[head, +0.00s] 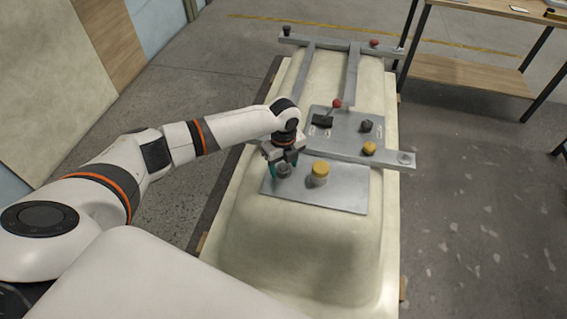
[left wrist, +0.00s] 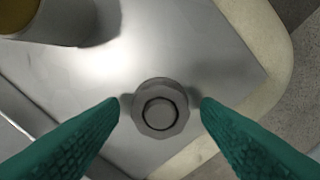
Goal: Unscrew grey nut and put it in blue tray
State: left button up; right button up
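The grey nut (left wrist: 160,108) sits on a flat metal plate (left wrist: 205,45) on the bathtub shell; in the head view the nut (head: 284,170) is partly behind my gripper. My left gripper (left wrist: 160,104) is open, its teal fingers on either side of the nut with a gap on each side. It also shows in the head view (head: 284,164), pointing down over the plate's left part. No blue tray can be made out in either view. My right gripper is not in view.
A yellow-topped cylinder (head: 320,172) stands on the plate just right of the nut. Behind it a metal bar (head: 345,153) crosses the cream bathtub shell (head: 290,235), with a second plate (head: 345,130) bearing several knobs. A wooden shelf table (head: 470,75) stands at the back right.

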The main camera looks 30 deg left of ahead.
pick_arm(q)
jog(key=c, duration=0.9)
jog(key=shift+r+n+p, duration=0.15)
jog(key=shift+n+p, duration=0.15)
jog(key=shift+p, duration=0.15)
jog(key=shift+n+p, duration=1.25)
jog(key=shift+n, duration=0.35)
jog(key=n+p, duration=0.3)
jog(key=n, duration=0.2)
jog(key=shift+p, duration=0.4)
jog(key=n+p, duration=0.2)
jog(key=n, duration=0.1)
jog(key=shift+n, duration=0.7)
jog(key=o, duration=1)
jog(key=shift+c, duration=0.6)
